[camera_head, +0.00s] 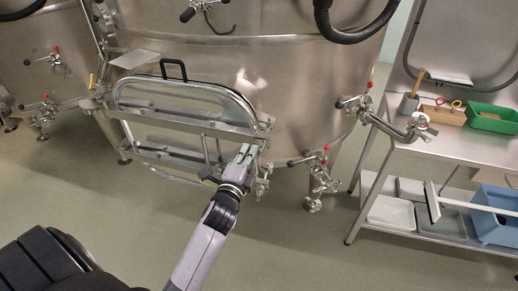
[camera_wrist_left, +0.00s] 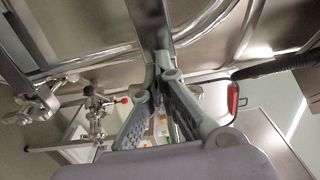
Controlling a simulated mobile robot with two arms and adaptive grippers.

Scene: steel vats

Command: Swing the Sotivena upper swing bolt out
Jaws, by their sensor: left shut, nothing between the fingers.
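The vat's oval manway door (camera_head: 180,98) has a black handle on top and steel crossbars. At its right edge, a small steel fitting (camera_head: 267,122) sits by the upper crossbar's end and looks like the upper swing bolt; I cannot tell its exact angle. A lower fitting (camera_head: 262,186) is at the lower crossbar's end. My left gripper (camera_head: 247,152) is at the door's right side, between these fittings, below the upper one. In the left wrist view its fingertips (camera_wrist_left: 166,72) are together and empty, close to a steel bar (camera_wrist_left: 158,22). My right gripper does not show.
A valve with a red knob (camera_head: 322,172) stands right of the door, and a pipe with valves (camera_head: 385,125) reaches toward the steel bench (camera_head: 450,150). The bench holds a green tray (camera_head: 492,118). Open floor (camera_head: 290,240) lies in front of the vat.

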